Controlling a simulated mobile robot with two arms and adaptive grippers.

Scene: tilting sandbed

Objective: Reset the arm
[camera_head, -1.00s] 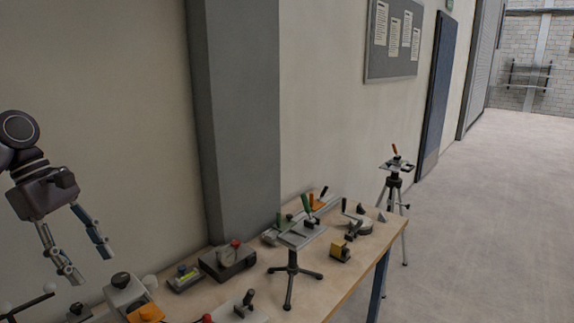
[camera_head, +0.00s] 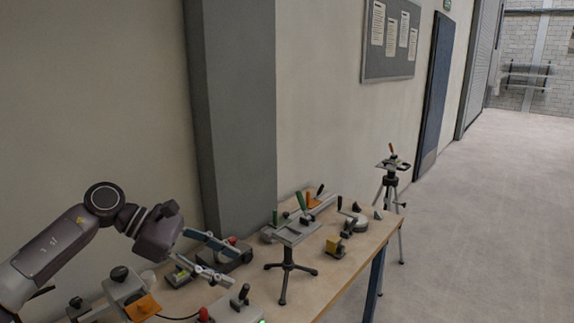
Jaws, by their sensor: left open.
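My left arm comes in from the left, low over the wooden workbench (camera_head: 340,272). My left gripper (camera_head: 241,267) is open and empty, with its two fingers pointing right. The fingers are in front of a dark grey box with a red knob (camera_head: 232,241) and hide part of it. I cannot tell whether they touch anything. Below the fingers is a light grey box with a black lever (camera_head: 240,305) and a small green light. My right gripper is not in view.
A small tripod stand with a flat plate (camera_head: 287,258) is right of the gripper. An orange-topped device (camera_head: 143,307) is at the front left. A tall tripod (camera_head: 389,185) stands beyond the bench; open floor is at right.

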